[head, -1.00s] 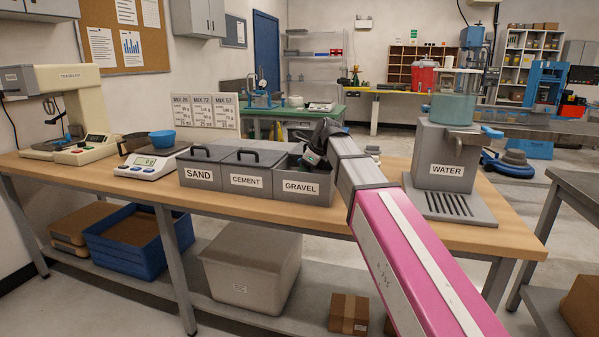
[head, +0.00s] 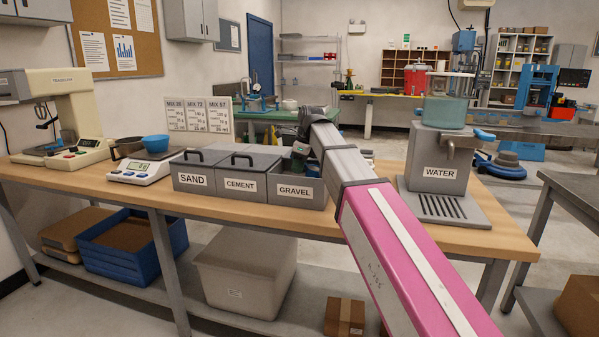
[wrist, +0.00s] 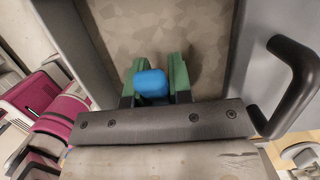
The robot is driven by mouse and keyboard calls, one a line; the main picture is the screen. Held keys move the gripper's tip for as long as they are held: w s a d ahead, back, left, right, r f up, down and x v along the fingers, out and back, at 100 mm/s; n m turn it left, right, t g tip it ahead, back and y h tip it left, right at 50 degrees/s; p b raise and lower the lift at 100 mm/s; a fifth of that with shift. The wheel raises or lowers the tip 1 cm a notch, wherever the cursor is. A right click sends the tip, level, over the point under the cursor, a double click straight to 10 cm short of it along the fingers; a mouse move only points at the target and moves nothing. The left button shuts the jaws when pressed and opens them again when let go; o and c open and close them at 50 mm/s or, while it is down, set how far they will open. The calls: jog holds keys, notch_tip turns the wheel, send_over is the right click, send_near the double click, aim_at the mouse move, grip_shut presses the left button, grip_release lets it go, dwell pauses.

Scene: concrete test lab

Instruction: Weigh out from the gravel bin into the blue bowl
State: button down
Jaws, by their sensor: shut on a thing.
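The gravel bin (head: 297,201) is the open right-hand bin of the grey row, labelled GRAVEL. My gripper (head: 299,153) points down into it and is partly hidden by the bin wall and my arm. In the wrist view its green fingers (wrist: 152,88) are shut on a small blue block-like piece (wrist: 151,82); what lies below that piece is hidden. Tan, angular-patterned gravel (wrist: 205,35) shows beyond the fingers. The blue bowl (head: 155,143) stands on the white scale (head: 140,173), left of the bins. The scale's display is too small to read.
The lidded sand (head: 193,181) and cement (head: 240,186) bins stand left of the gravel bin, with raised handles. The water dispenser (head: 439,172) stands to the right. A mix-card board (head: 200,115) is behind. A dark pan (head: 125,147) sits behind the scale.

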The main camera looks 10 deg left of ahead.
jog(key=shift+w+a+r+h, duration=0.15)
jog(key=shift+r+h, duration=0.35)
jog(key=shift+r, duration=0.7)
jog(key=shift+s+a+r+h, duration=0.15)
jog(key=shift+r+h, duration=0.35)
jog(key=shift+r, duration=0.8)
